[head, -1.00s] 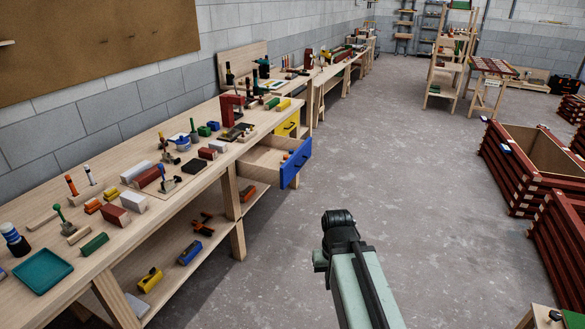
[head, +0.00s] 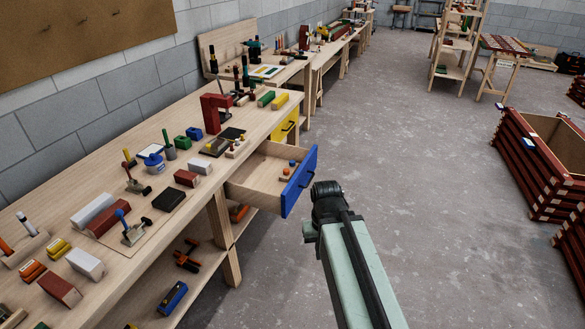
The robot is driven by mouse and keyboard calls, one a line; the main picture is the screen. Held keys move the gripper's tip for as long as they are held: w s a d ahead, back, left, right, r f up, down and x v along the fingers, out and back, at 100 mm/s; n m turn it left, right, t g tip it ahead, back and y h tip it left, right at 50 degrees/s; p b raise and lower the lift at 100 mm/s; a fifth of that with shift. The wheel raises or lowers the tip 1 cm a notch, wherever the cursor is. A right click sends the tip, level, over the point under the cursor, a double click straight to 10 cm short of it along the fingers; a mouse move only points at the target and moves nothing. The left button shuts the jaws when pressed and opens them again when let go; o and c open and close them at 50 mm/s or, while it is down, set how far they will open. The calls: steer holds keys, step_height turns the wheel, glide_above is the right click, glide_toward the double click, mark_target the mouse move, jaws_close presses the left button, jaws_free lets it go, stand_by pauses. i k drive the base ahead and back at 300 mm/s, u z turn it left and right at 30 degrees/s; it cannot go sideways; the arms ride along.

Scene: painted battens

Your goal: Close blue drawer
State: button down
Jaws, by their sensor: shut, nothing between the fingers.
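The blue drawer (head: 300,182) sticks out open from the front of the long wooden workbench. Its blue front with a dark handle faces right, and its wooden inside shows a few small orange and blue items. My gripper (head: 325,188), at the dark end of my pale green arm, is just right of the drawer front in the picture. It is shut and empty. Its fingers are hard to make out, and I cannot tell whether it touches the drawer.
A shut yellow drawer (head: 284,129) is beyond the blue one. A dark red slatted crate (head: 536,165) stands at right. The grey floor between is clear.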

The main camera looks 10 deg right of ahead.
mark_target(260, 182)
steer(key=u, duration=0.3)
steer(key=i, duration=0.5)
steer(key=u, duration=1.25)
steer(key=i, duration=0.45)
steer(key=z, duration=0.1)
